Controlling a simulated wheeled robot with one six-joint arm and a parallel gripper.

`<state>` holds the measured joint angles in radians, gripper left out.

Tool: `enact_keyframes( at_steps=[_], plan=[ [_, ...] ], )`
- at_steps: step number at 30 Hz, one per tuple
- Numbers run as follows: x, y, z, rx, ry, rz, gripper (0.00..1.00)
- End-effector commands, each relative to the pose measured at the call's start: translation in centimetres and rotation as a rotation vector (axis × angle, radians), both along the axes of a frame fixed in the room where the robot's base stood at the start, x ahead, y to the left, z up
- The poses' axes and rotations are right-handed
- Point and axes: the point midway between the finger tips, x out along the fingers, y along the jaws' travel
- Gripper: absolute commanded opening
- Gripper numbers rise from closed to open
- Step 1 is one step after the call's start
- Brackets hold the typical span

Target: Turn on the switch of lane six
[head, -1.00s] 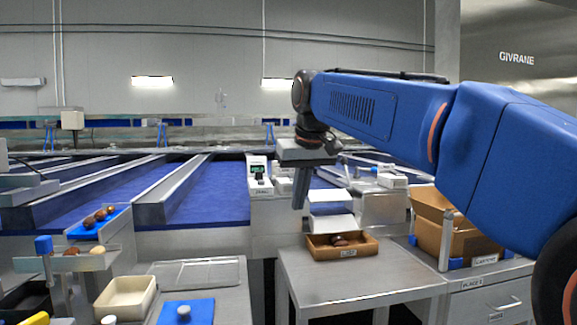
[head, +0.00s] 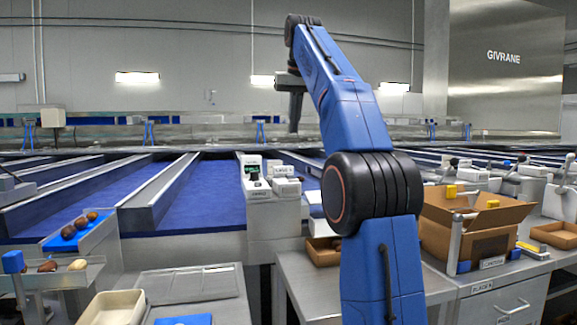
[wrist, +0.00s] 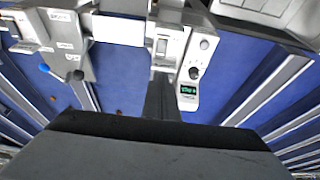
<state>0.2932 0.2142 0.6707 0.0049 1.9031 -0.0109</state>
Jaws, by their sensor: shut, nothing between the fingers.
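A white control box (head: 254,180) with a small green-lit display stands at the end of the blue lanes. A second white switch box (head: 285,181) stands just right of it. In the wrist view, a rocker-like switch (wrist: 162,46) sits on a grey box beside a white button, a dark knob (wrist: 194,73) and the green display (wrist: 188,90). The labels are too small to read, so I cannot tell which belongs to lane six. My gripper (head: 294,128) is shut and empty, pointing down above the lanes; its fingers (wrist: 163,100) show below the switch in the wrist view.
A box with blue and black knobs (wrist: 58,72) is at the left in the wrist view. A steel table (head: 305,285) with a brown tray (head: 322,252) and a cardboard carton (head: 437,225) stand nearer me. More lever boxes are at the right.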

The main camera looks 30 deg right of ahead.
Motion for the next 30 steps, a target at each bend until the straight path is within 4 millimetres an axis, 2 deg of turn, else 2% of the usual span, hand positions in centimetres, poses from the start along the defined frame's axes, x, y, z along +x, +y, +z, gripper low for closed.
enact_keyframes(
  at_steps=[8, 24, 30],
  plan=[
    [0.6, -0.2, -2.0, 0.001, 0.002, 0.0, 0.0],
    [3.4, -1.0, -10.2, 0.001, 0.002, 0.0, 0.0],
    [3.7, -1.1, -12.4, 0.0, 0.0, 0.0, 0.0]
  ],
)
